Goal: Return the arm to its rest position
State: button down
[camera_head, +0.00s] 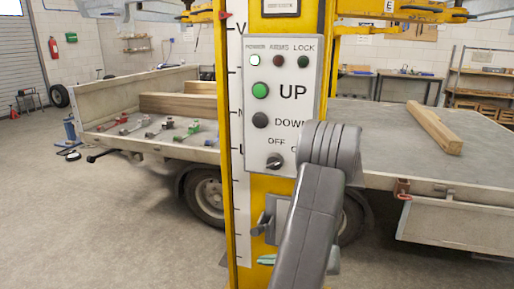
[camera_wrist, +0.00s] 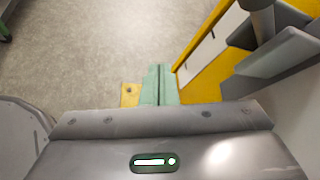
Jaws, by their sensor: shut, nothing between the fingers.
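My gripper (camera_wrist: 160,84) shows in the wrist view as two pale green fingers pressed together, empty, pointing over the concrete floor beside the yellow lift post (camera_wrist: 207,62). In the head view my grey arm rises in front of the lift post (camera_head: 243,240) and hides the lower right of the control panel (camera_head: 285,125). A bit of pale green at the post's lower part (camera_head: 267,259) looks like my fingertips. No contact with the post can be made out.
A grey lever bracket (camera_head: 268,220) sticks out from the post, close to my arm; grey metal parts (camera_wrist: 275,55) fill the wrist view's right side. A flatbed trailer (camera_head: 180,151) with tools and timber stands behind. The floor (camera_head: 90,230) at left is open.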

jog(key=d+f+b, duration=0.1)
jog(key=d, duration=0.4)
jog(key=shift+s+d+f+n, duration=0.3)
jog(key=shift+s+d+f, duration=0.05)
jog(key=shift+f, duration=0.05)
jog(key=shift+a+b, duration=0.1)
jog(key=shift+b, duration=0.2)
